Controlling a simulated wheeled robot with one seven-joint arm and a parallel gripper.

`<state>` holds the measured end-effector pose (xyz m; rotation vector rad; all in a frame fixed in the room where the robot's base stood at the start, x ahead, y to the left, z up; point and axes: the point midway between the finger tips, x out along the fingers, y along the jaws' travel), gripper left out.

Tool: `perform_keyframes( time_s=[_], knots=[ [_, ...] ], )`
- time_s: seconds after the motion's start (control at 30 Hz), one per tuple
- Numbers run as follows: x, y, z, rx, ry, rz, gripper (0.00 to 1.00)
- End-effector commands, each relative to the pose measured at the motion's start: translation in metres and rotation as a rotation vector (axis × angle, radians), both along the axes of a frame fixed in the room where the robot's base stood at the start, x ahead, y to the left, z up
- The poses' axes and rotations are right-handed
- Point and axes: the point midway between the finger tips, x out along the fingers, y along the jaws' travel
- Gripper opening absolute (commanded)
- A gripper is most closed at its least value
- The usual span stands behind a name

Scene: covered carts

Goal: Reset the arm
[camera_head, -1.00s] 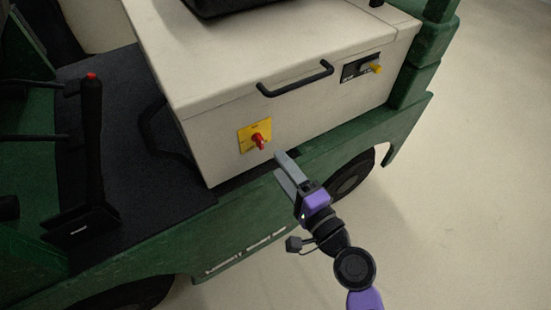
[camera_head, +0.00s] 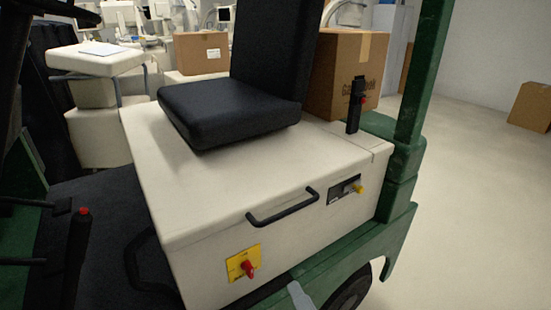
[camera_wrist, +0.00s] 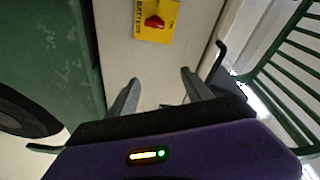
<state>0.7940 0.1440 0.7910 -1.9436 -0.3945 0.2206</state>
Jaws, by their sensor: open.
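My gripper (camera_wrist: 160,77) is open and empty in the wrist view, its two grey fingers spread in front of the white cart panel. The yellow plate with the red switch (camera_wrist: 154,22) lies ahead of the fingers, apart from them. In the head view only a grey finger (camera_head: 302,296) shows at the bottom edge, to the right of and below the red switch (camera_head: 247,268). The rest of my arm is out of that view.
The white cart box (camera_head: 190,235) carries a black handle (camera_head: 283,208), a yellow knob (camera_head: 358,188) and a black seat (camera_head: 225,108). A green post (camera_head: 420,80) rises at its right. Cardboard boxes (camera_head: 202,53) stand behind.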

Motion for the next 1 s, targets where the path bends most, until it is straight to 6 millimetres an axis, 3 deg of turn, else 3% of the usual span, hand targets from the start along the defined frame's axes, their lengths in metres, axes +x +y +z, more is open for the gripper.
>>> perform_keyframes(
  time_s=[0.3,0.5,0.8,1.0],
  knots=[
    [-0.095,-0.077,0.021,-0.470,-0.099,-0.220,0.58],
    [-0.167,-0.112,0.050,-0.769,-0.128,-0.289,0.58],
    [-0.264,-0.135,0.101,-1.114,-0.103,-0.270,0.58],
    [-0.308,-0.141,0.112,-1.189,-0.016,-0.214,0.58]
  ],
)
